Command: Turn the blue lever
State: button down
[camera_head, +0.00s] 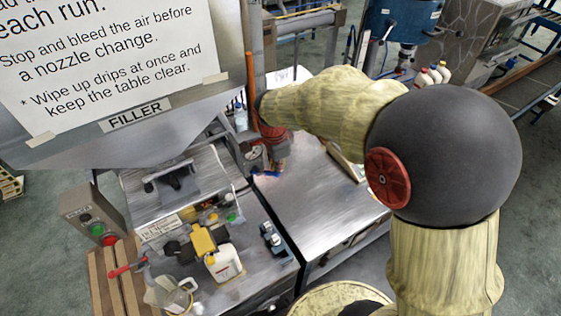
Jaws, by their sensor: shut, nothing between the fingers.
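A small blue lever (264,174) shows low on the filler column, just above the metal table in the middle of the view. My arm reaches in from the right, and its wrist comes down beside the column. My gripper (277,166) is small and partly hidden among dark parts at the lower end of the wrist, close to the right of the blue lever. It is shut and holds nothing. I cannot tell whether its fingertips touch the lever.
A filler hopper (130,140) with a notice fills the upper left. A white bottle (223,263) stands at a yellow fixture (202,241). A clear jug (174,294), a red-handled lever (126,269) and a button box (95,215) are lower left. The right metal tabletop (310,205) is mostly bare.

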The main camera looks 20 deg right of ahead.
aim_at(275, 176)
jog(key=shift+d+f+y, duration=0.1)
jog(key=shift+f+y, duration=0.3)
jog(key=shift+y, duration=0.4)
jog(key=shift+f+g+y, duration=0.3)
jog(key=shift+f+y, duration=0.15)
jog(key=shift+y, duration=0.25)
jog(key=f+y, duration=0.1)
jog(key=y, duration=0.2)
jog(key=a+f+g+y+b, duration=0.1)
jog(key=f+y, duration=0.1)
jog(key=y, duration=0.1)
jog(key=shift+a+m, duration=0.15)
jog(key=shift+m, duration=0.25)
jog(key=shift+s+a+f, duration=0.15)
jog(key=shift+a+f, duration=0.15)
